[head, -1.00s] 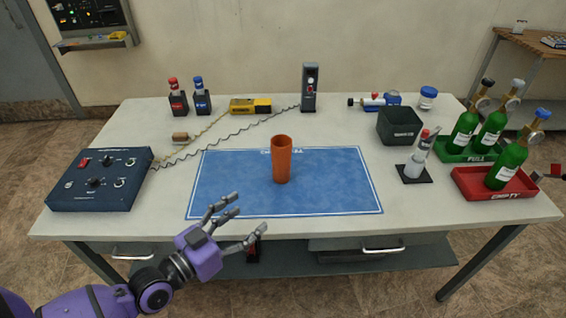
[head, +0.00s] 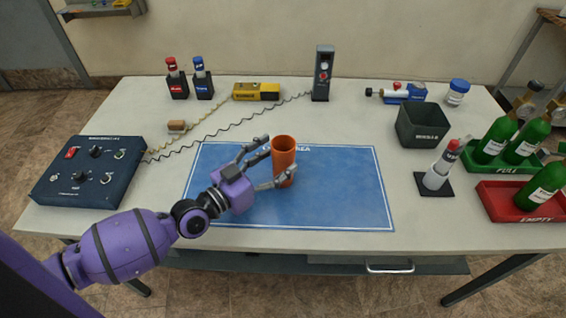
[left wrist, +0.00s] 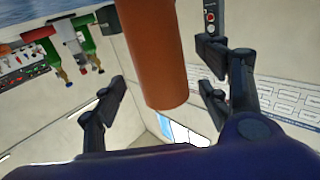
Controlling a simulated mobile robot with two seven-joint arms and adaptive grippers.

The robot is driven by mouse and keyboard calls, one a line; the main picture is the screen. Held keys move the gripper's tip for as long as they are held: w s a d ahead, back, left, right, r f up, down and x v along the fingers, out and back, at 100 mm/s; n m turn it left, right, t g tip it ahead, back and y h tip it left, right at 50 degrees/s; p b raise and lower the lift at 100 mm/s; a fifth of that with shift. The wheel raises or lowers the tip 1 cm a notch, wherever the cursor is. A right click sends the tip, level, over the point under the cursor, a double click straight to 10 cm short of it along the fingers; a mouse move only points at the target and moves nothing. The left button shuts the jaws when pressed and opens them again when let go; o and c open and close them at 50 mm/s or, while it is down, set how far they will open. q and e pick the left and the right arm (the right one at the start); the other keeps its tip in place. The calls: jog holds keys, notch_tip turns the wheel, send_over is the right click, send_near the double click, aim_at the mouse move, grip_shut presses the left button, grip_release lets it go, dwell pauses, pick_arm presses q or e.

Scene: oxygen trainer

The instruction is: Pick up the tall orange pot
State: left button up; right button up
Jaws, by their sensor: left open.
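The tall orange pot (head: 284,158) stands upright on the blue mat (head: 330,205) in the head view. My left gripper (head: 271,163) is open at the pot's left side, with one finger behind its left edge area and the other near its front. In the left wrist view the pot (left wrist: 155,55) shows large between the two open fingers of my left gripper (left wrist: 160,95). I cannot tell whether a finger touches it. My right gripper is not in view.
A dark blue control box (head: 88,170) is at the left. A dark bin (head: 422,125), a white bottle on a black base (head: 438,172), and green (head: 480,162) and red trays (head: 500,207) with green cylinders stand at the right. The mat's right half is clear.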

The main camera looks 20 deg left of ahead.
pick_arm(q)
jog(key=x, duration=0.3)
jog(key=shift+w, duration=0.15)
jog(key=shift+c, duration=0.6)
jog(key=shift+f, duration=0.1)
jog(key=c, duration=0.9)
jog(key=shift+c, duration=1.3)
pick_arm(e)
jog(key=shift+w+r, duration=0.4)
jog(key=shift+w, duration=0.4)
